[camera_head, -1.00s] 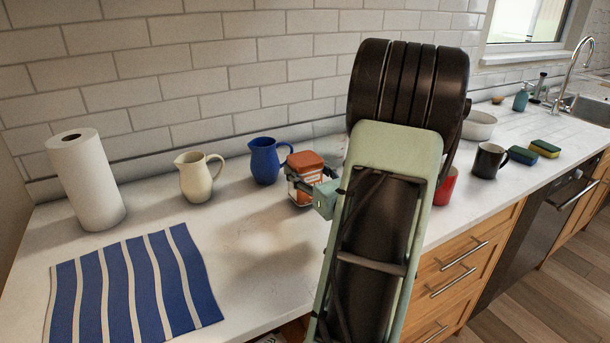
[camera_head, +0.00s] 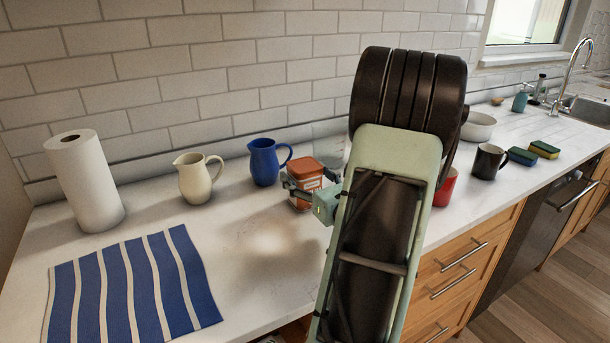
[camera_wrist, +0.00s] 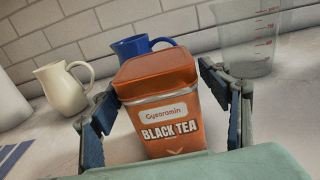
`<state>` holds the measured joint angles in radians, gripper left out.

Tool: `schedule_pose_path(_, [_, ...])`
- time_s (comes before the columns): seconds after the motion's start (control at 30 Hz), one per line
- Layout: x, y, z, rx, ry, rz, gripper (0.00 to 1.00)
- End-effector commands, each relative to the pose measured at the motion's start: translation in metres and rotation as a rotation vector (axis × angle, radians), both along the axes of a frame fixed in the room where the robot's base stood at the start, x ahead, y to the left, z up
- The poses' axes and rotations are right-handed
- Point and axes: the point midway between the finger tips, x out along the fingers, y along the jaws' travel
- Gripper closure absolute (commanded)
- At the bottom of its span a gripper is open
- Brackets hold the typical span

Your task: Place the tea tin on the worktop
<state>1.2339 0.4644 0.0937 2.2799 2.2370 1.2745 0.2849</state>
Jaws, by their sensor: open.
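The tea tin (camera_head: 305,181) is an orange box with a lid and a "Black Tea" label. It stands upright on the white worktop (camera_head: 225,245), near the blue jug. In the wrist view the tin (camera_wrist: 168,115) sits between my gripper's two fingers. My gripper (camera_head: 308,192) is open around the tin, with a visible gap at the left finger; contact at the right finger is hard to tell. My arm hides part of the worktop to the right of the tin.
A blue jug (camera_head: 264,162) and a cream jug (camera_head: 196,178) stand left of the tin. A clear measuring jug (camera_wrist: 247,45) is close behind it on the right. A red mug (camera_head: 446,187) is right of my arm.

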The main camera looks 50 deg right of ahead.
Motion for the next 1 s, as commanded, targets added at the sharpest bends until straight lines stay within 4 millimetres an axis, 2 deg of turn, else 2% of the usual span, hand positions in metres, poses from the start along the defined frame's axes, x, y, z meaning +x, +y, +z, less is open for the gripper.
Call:
schedule_pose_path(0.17, [-0.027,0.007,0.001,0.001,0.002,-0.004,0.3])
schedule_pose_path(0.4, [-0.078,0.022,0.002,-0.001,0.001,-0.005,0.3])
schedule_pose_path(0.6, [-0.106,0.031,0.002,0.0,0.0,-0.003,0.3])
schedule_pose_path(0.73, [-0.114,0.035,0.002,-0.001,0.0,0.0,0.3])
schedule_pose_path(1.0, [-0.115,0.035,0.002,0.0,0.0,0.0,0.3])
